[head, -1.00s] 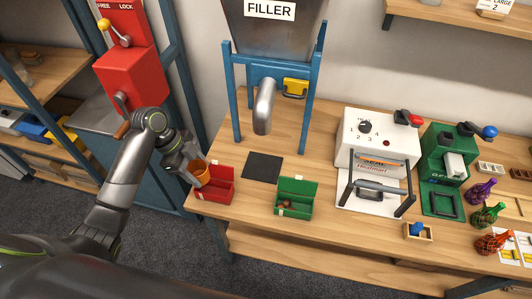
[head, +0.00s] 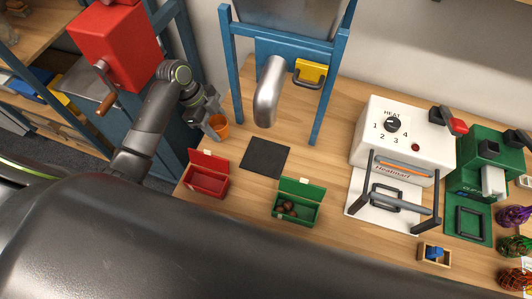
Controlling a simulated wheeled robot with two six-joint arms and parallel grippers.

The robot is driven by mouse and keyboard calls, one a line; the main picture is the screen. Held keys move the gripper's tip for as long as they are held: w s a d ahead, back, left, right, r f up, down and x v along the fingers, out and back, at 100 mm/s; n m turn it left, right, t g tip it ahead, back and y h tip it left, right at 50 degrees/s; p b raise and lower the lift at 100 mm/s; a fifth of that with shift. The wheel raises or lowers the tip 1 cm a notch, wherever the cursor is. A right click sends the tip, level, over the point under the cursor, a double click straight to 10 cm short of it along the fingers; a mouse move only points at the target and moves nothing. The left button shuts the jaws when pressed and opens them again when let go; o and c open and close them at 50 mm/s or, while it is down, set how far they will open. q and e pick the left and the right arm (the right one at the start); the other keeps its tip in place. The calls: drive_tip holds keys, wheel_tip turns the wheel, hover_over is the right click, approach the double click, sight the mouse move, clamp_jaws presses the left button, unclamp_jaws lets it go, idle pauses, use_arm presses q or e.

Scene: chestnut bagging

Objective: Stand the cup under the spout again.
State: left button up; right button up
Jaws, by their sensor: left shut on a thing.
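The orange cup (head: 219,126) is held by my left gripper (head: 214,122), which is shut on it. The cup is upright or nearly so, left of the dark square mat (head: 264,157) and behind the red box. I cannot tell whether its base touches the table. The metal spout (head: 268,92) hangs from the filler's blue frame, above and behind the mat. The mat is bare. My right gripper is not in view.
An open red box (head: 207,184) stands in front of the cup, empty. An open green box (head: 298,207) holds several chestnuts. The blue frame's legs (head: 231,72) flank the spout. A white heat sealer (head: 402,138) stands to the right.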

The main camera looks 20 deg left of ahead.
use_arm(q)
drive_tip(key=d+f+p, duration=0.1)
drive_tip(key=d, duration=0.2)
drive_tip(key=d+f, duration=0.2)
drive_tip(key=d, duration=0.1)
drive_tip(key=d+f+p, duration=0.1)
drive_tip(key=d, duration=0.2)
drive_tip(key=shift+w+d+f+p, duration=0.1)
drive_tip(key=shift+w+f+p, duration=0.1)
drive_tip(key=shift+p, duration=0.1)
drive_tip(key=d+f, duration=0.1)
drive_tip(key=d, duration=0.1)
drive_tip(key=d+f+p, duration=0.1)
drive_tip(key=d+f, duration=0.1)
drive_tip(key=shift+d+f, duration=0.2)
drive_tip(key=shift+d, duration=0.15)
drive_tip(key=shift+a+f, duration=0.1)
drive_tip(key=o, duration=1.4)
